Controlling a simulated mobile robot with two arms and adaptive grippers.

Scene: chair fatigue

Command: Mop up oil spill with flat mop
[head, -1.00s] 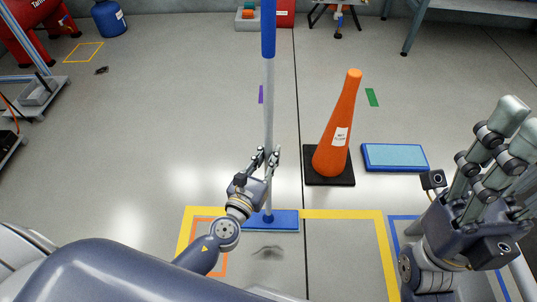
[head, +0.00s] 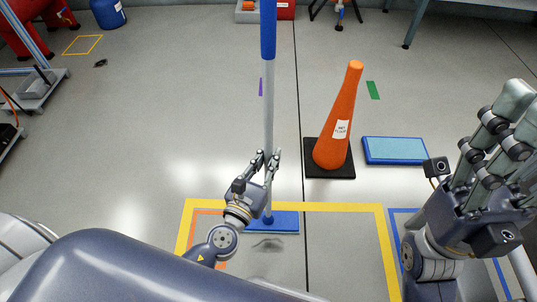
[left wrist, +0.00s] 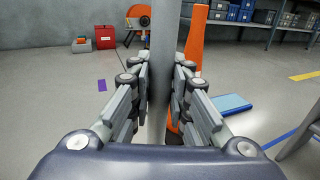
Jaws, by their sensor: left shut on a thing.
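The flat mop stands upright, with a blue grip and a grey pole (head: 269,105) above a flat blue head (head: 284,222) on the floor. My left gripper (head: 267,162) is shut on the lower part of the pole; the pole (left wrist: 163,60) also runs between its fingers (left wrist: 160,98) in the left wrist view. The oil spill (head: 267,244) is a small dark patch on the floor just in front of the mop head, inside the yellow taped square. My right gripper (head: 497,130) is at the right, raised, with its fingers spread and nothing between them.
An orange cone (head: 340,115) on a black base stands right of the mop. A blue flat pad (head: 396,151) lies beyond it to the right. Yellow tape (head: 340,207) marks the floor.

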